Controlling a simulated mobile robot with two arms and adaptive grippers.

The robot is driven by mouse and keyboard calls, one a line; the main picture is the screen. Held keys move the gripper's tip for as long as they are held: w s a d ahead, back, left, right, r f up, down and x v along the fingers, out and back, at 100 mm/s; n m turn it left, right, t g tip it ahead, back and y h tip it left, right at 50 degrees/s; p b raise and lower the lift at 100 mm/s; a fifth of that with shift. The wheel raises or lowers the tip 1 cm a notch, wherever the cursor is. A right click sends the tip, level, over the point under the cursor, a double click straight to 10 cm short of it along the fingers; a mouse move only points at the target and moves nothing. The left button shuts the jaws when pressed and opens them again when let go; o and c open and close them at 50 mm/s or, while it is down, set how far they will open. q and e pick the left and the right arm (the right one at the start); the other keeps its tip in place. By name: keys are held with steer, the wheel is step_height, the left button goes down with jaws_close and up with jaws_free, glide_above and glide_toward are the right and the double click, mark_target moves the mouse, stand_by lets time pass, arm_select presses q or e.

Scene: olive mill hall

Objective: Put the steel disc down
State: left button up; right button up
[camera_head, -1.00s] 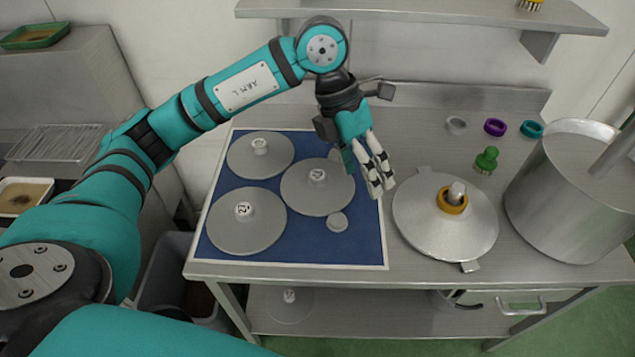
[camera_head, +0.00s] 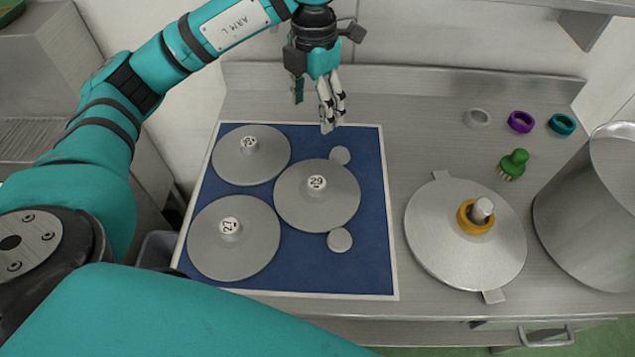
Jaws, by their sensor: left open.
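Three large grey steel discs with numbered white knobs lie flat on a blue mat (camera_head: 360,265): one at the back left (camera_head: 270,165), one at the right (camera_head: 335,208), one at the front left (camera_head: 250,255). Two small plain grey discs lie beside the right one, one behind it (camera_head: 340,155) and one in front (camera_head: 340,240). I cannot tell which is the task's disc. My left gripper (camera_head: 315,104) is open and empty, its fingers pointing down by the mat's back edge, apart from the discs. My right gripper is out of view.
A steel lid (camera_head: 440,235) with an orange ring (camera_head: 465,219) lies right of the mat, by a large pot (camera_head: 590,215). A green brush (camera_head: 514,163) and grey (camera_head: 477,118), purple (camera_head: 521,121) and teal (camera_head: 562,124) rings are behind. A shelf (camera_head: 500,5) overhangs the back.

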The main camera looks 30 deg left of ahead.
arm_select(q)
step_height(320, 180, down, 6)
steer(key=b, duration=0.5)
steer(key=p, duration=0.2)
glide_above(316, 182)
step_height(316, 182, down, 12)
steer(key=shift+s+r, duration=0.1)
steer(key=shift+s, duration=0.05)
steer(key=shift+f, duration=0.6)
step_height(316, 182, down, 4)
steer(key=shift+d+f+p, duration=0.1)
steer(key=shift+p, duration=0.7)
jaws_close()
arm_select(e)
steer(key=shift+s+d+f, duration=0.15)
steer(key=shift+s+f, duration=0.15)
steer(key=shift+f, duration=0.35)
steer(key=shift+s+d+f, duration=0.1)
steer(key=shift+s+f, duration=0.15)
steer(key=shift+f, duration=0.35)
